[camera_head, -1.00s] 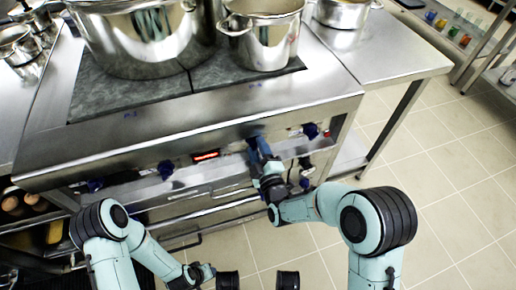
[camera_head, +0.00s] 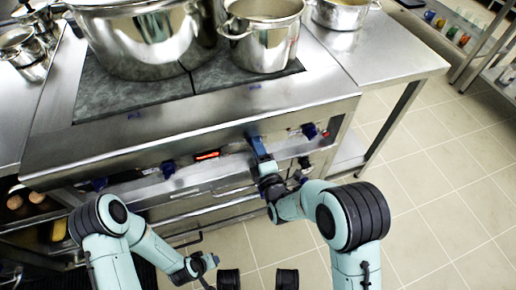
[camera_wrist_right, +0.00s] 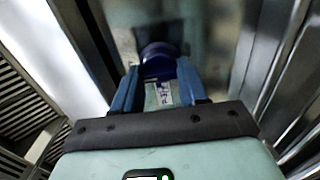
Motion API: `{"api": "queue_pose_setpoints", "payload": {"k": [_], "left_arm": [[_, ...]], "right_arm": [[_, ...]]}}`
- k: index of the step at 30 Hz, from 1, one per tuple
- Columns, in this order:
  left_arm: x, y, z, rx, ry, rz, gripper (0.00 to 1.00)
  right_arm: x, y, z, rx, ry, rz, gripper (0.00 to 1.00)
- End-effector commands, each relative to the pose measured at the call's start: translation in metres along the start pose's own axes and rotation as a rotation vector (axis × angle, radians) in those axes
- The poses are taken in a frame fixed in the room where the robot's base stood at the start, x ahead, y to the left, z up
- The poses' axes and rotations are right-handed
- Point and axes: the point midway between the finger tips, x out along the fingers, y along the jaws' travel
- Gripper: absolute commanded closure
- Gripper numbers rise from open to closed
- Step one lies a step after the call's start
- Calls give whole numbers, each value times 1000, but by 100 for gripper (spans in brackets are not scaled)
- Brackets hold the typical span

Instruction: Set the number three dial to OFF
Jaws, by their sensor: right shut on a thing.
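A row of blue dials runs along the stove's front panel. In the head view the two left dials (camera_head: 98,184) and (camera_head: 167,169) and the far-right dial (camera_head: 310,130) are clear. My right gripper (camera_head: 256,146) reaches the third dial from the left, which its blue fingers mostly hide. In the right wrist view, this blue dial (camera_wrist_right: 158,60) sits between the fingertips of my right gripper (camera_wrist_right: 158,78), which is shut on it. Its pointer setting cannot be read. My left gripper (camera_head: 206,262) hangs low, away from the stove; its jaws are too small to judge.
Large steel pots (camera_head: 145,40) and (camera_head: 262,38) stand on the dark cooktop (camera_head: 120,96) above the panel. A red-lit display (camera_head: 207,155) is left of my right gripper. An oven handle runs below the panel. A steel side table (camera_head: 385,60) stands right; tiled floor there is clear.

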Motion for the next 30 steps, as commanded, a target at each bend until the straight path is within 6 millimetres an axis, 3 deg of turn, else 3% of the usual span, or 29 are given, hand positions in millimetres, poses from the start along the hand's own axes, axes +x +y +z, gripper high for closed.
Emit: {"api": "queue_pose_setpoints", "payload": {"k": [11, 12, 14, 24, 30], "left_arm": [[0, 0, 1, 0, -2, 0, 57], [0, 0, 1, 0, -2, 0, 57], [0, 0, 1, 0, -2, 0, 57], [-1, 0, 1, 0, -3, 0, 57], [-8, 2, 8, 2, -26, 2, 57]], "right_arm": [[0, 0, 0, -8, -1, -1, 88], [0, 0, 0, -8, -1, -1, 52], [0, 0, 0, -8, -1, -1, 34], [-3, 0, 0, -6, 0, 0, 34], [-30, 1, 0, -6, 1, -4, 34]]}}
